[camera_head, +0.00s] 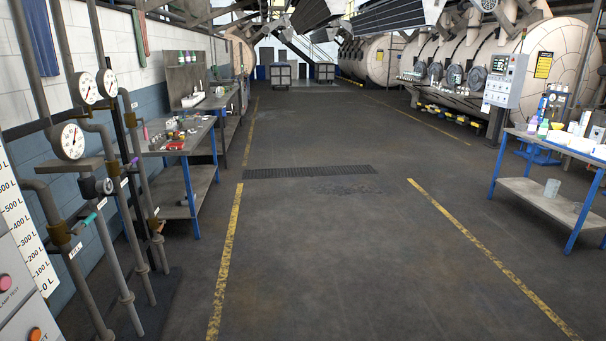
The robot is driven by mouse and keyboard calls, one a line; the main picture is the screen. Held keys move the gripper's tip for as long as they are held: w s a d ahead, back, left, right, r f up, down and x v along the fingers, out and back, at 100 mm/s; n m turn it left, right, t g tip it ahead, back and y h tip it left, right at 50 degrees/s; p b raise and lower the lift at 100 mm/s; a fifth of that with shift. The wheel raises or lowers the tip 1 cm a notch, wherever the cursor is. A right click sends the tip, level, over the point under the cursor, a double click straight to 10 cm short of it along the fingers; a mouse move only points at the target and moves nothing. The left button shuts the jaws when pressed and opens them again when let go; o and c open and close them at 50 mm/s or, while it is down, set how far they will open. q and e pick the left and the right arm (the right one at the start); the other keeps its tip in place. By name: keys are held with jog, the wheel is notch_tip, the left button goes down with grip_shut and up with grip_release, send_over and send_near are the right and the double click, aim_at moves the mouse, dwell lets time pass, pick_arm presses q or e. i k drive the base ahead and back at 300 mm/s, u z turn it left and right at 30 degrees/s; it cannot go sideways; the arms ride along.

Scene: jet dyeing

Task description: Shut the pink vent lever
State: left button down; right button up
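I cannot make out a lever that is clearly pink. A group of grey pipes (112,240) with valves stands at the left wall. A teal lever (84,223) sits on the nearest pipe, beside a white tag. Smaller valve fittings (157,226) sit on the pipes behind, too small to read their handles' colour or position. A pink round button (5,283) is on the grey panel at the lower left edge, but it is not a lever. Neither of my grippers can be made out in this view.
Pressure gauges (69,141) top the pipes. A cluttered workbench (180,143) stands behind them. A blue-legged table (548,198) with bottles is at the right. Large dyeing vessels (556,50) are at the back right. The floor between the yellow lines is clear, with a drain grate (309,172).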

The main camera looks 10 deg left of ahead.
aim_at(144, 128)
jog(key=u, duration=0.1)
jog(key=i, duration=2.25)
jog(key=u, duration=1)
jog(key=i, duration=1.55)
jog(key=u, duration=0.2)
jog(key=k, duration=0.95)
jog(key=z, duration=0.65)
jog(key=i, duration=1.35)
jog(key=u, duration=1.45)
jog(key=i, duration=0.75)
jog(key=u, duration=0.95)
